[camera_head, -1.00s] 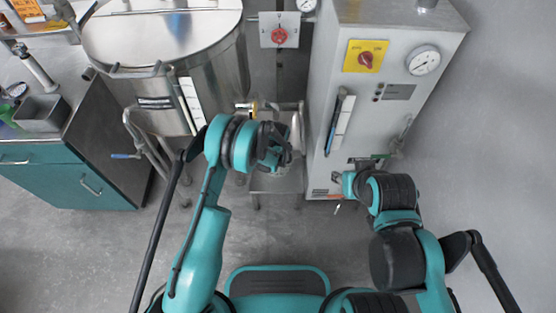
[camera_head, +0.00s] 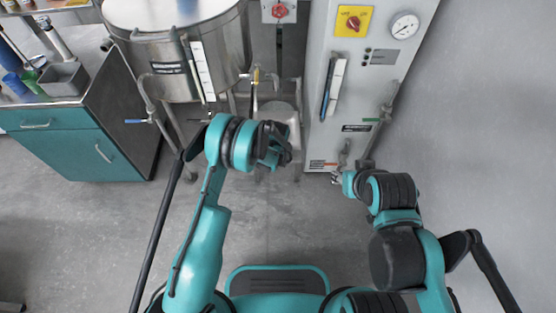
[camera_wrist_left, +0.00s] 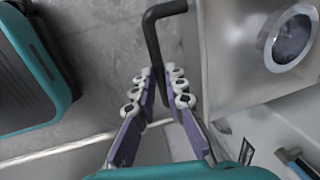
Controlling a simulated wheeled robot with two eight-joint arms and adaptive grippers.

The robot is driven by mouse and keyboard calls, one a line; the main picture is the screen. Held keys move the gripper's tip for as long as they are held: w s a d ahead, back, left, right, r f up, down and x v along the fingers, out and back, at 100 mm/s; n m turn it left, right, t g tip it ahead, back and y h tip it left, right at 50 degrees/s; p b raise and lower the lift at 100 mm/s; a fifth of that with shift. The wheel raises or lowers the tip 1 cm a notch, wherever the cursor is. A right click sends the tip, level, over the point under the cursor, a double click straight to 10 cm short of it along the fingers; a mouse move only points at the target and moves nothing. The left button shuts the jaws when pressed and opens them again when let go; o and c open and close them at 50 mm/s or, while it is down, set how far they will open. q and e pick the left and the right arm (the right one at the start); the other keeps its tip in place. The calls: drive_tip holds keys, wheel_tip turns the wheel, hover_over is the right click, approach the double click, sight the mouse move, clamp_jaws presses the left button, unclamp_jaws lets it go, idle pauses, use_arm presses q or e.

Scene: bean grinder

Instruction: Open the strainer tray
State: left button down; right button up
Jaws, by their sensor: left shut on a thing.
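A black bent handle (camera_wrist_left: 160,30) passes between the fingers of my left gripper (camera_wrist_left: 158,88) in the left wrist view, and the gripper is shut on it. Whatever the handle joins is hidden, so I cannot tell the strainer tray itself apart. In the head view my left gripper (camera_head: 284,150) is in front of the low steel stand between the tank and the grey machine, and its grasp is hidden there. My right gripper (camera_head: 338,178) is near the lower front of the grey machine; its fingers are too small to read.
The grey machine (camera_head: 365,80) stands at the right with a gauge and a yellow switch. A large steel tank (camera_head: 175,60) stands left of it. A steel box with a round opening (camera_wrist_left: 290,40) is close in the wrist view. Bare floor (camera_head: 270,225) lies in front.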

use_arm(q)
drive_tip(key=shift+w, duration=0.1)
drive_tip(key=c, duration=1.6)
unclamp_jaws()
drive_tip(key=shift+o, duration=0.2)
wheel_tip(320, 180, up, 12)
drive_tip(key=s, duration=0.2)
drive_tip(key=shift+s, duration=0.2)
drive_tip(key=shift+f, duration=0.15)
